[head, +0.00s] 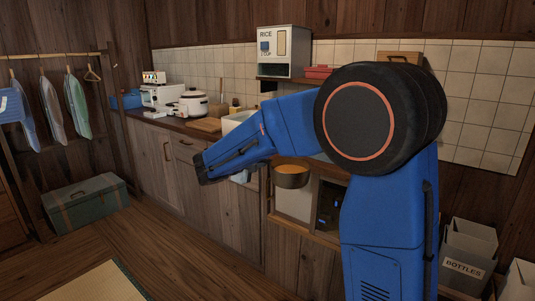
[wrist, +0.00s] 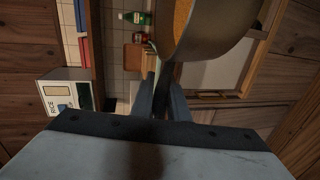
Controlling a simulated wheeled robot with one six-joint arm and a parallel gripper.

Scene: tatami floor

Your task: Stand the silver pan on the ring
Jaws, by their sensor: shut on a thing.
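The silver pan (head: 291,180) hangs in the air beyond my arm in the head view, its bowl about level and orange inside. In the wrist view the pan (wrist: 222,38) fills the upper right, and its handle runs down between my fingers. My gripper (wrist: 160,88) is shut on that handle. In the head view my own arm mostly hides the gripper and the handle. I cannot make out the ring in either view; my arm covers part of the counter.
A rice dispenser (head: 283,52) stands on a shelf above. A grey bottles bin (head: 466,255) stands at the right, a green trunk (head: 86,203) at the left. The floor between is clear.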

